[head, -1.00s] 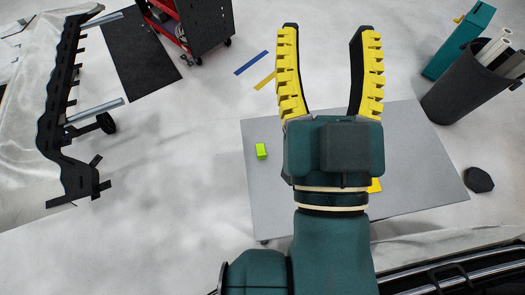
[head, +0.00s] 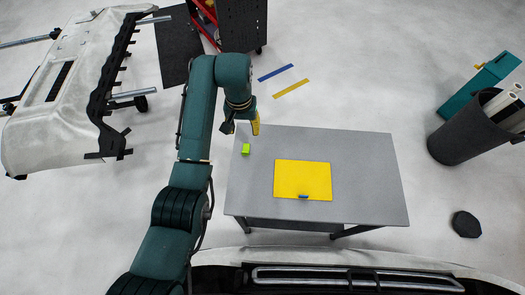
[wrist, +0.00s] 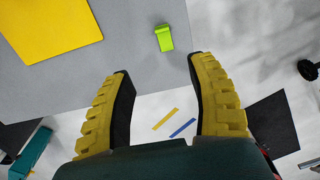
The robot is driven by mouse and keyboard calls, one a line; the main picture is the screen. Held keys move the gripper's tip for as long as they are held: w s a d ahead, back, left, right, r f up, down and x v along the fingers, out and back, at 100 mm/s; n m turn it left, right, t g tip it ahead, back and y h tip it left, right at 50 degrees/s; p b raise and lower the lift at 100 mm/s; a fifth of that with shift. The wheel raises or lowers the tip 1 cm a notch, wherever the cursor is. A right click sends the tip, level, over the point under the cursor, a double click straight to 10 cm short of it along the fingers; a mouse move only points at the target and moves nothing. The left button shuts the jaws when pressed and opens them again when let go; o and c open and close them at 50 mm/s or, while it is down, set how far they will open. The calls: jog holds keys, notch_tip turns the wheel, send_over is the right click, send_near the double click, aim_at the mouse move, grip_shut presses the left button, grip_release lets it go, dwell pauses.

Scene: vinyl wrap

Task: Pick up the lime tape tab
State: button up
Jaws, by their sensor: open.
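The lime tape tab (head: 245,149) lies near the left edge of the grey table, toward its far left corner. In the wrist view the lime tape tab (wrist: 164,38) is beyond the fingertips, a little right of the middle of the gap. My gripper (head: 243,126) is close to the table's far left corner, just beyond the tab in the head view; its fingers are mostly seen end-on there. In the wrist view my gripper (wrist: 160,65) is open, with two yellow ribbed fingers spread wide and nothing between them. The tab is apart from both fingers.
A yellow sheet with a small blue piece (head: 303,196) lies on the grey table (head: 365,180). Blue and yellow strips (head: 290,88) lie on the floor beyond. A dark bin of rolls (head: 465,135) stands right. Most of the tabletop's right side is clear.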

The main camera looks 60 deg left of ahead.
aim_at(245, 152)
notch_tip(245, 152, down, 10)
jog(key=shift+s+f+b, duration=0.1)
jog(key=shift+s+b, duration=0.05)
jog(key=shift+b, duration=0.85)
jog(key=f, duration=0.1)
jog(key=f+b, duration=0.1)
jog(key=f, duration=0.3)
jog(key=shift+s+d+b, duration=0.2)
jog(key=shift+s+b, duration=0.1)
jog(key=shift+c, duration=0.2)
jog(key=c, duration=0.9)
